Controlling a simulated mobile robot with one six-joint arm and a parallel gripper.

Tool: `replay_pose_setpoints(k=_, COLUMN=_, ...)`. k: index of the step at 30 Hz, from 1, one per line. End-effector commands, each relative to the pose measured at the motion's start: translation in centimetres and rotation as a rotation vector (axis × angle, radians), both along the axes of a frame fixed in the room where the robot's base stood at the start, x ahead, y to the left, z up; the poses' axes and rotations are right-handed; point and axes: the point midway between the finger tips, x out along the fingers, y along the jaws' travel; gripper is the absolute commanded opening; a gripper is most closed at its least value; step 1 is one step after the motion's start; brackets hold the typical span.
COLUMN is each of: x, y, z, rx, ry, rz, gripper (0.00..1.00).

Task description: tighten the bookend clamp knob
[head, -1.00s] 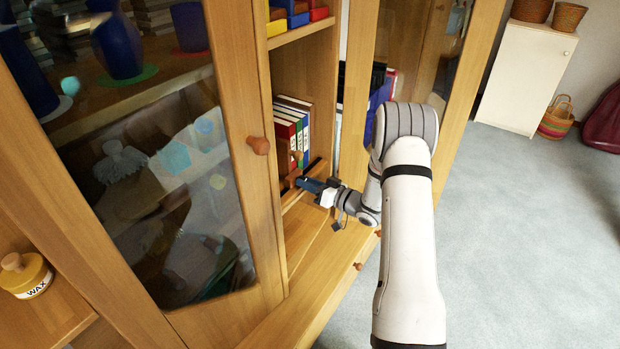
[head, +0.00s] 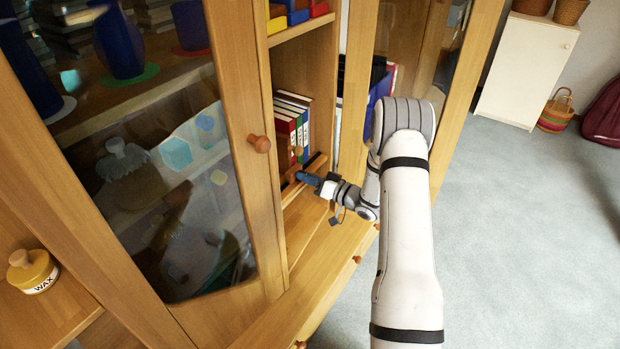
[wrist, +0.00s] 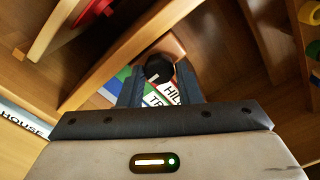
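The clamp knob (wrist: 158,68) is dark and round with a small pale mark, in the wrist view. It sits in front of the wooden bookend (wrist: 172,44). My gripper (wrist: 160,76) has one dark finger on each side of the knob, and the knob fills the gap between them, so it looks shut on it. In the head view my gripper (head: 307,178) reaches into the cabinet's open bay at the reddish-brown bookend (head: 293,174); the knob itself is hidden there. The books (head: 296,120) stand upright behind the bookend, and their labelled spines show partly between my fingers.
A glass cabinet door (head: 150,170) with a wooden knob (head: 259,143) stands left of the bay. A shelf above holds coloured boxes (head: 298,12). Another glass door (head: 400,50) stands right of the bay. A wax jar (head: 33,271) is at lower left.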

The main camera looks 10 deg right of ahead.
Motion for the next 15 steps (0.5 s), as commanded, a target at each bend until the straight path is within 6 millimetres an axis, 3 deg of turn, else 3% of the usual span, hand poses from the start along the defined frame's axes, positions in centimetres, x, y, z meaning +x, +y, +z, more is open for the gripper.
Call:
replay_pose_setpoints(k=10, x=-0.2, y=-0.2, z=0.0, rx=-0.001, ry=0.001, rz=-0.002, gripper=0.38)
replay_pose_setpoints(k=15, x=-1.7, y=-1.8, z=0.1, rx=0.0, ry=0.002, rz=-0.004, gripper=0.38)
